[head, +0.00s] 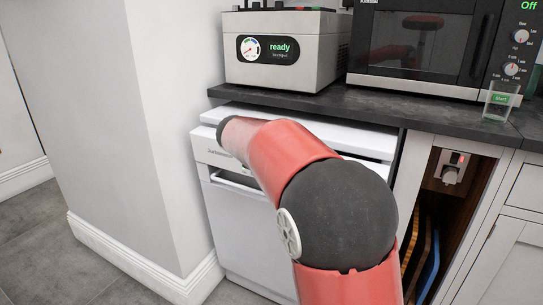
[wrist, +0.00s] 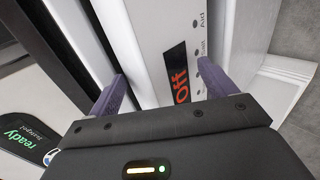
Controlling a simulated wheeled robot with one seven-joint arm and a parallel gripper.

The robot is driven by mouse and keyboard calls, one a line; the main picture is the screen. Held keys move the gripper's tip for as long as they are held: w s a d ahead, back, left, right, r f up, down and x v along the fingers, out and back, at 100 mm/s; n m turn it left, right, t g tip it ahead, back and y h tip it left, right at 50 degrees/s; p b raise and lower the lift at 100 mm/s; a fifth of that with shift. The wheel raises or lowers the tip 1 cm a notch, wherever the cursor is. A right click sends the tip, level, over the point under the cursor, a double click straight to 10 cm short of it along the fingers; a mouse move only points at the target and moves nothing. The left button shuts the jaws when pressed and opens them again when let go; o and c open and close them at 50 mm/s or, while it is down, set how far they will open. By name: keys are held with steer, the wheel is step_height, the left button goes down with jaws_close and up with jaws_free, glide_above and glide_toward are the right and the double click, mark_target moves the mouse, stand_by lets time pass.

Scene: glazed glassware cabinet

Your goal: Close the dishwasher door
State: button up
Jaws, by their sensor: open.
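The white dishwasher door (head: 235,215) stands under the counter in the head view, upright or nearly so. Its top edge sticks out a little from the cabinet front, so it looks slightly ajar. In the wrist view, the door's top panel (wrist: 150,35) with its orange "Off" display lies between the two purple fingers of my gripper (wrist: 163,80). The fingers are apart, one on each side of the panel; I cannot tell whether they touch it. My arm covers the door's upper right part and hides my gripper in the head view.
A dark counter (head: 420,104) runs above the dishwasher, carrying a grey appliance (head: 285,75) reading "ready", a microwave (head: 415,45) and a glass (head: 499,101). A white wall corner (head: 175,150) stands close left. An open niche (head: 465,185) with boards is at right.

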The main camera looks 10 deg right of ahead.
steer(key=v, duration=0.7)
steer(key=shift+s+a+r, duration=0.2)
steer(key=shift+r, duration=0.05)
steer(key=shift+c, duration=0.5)
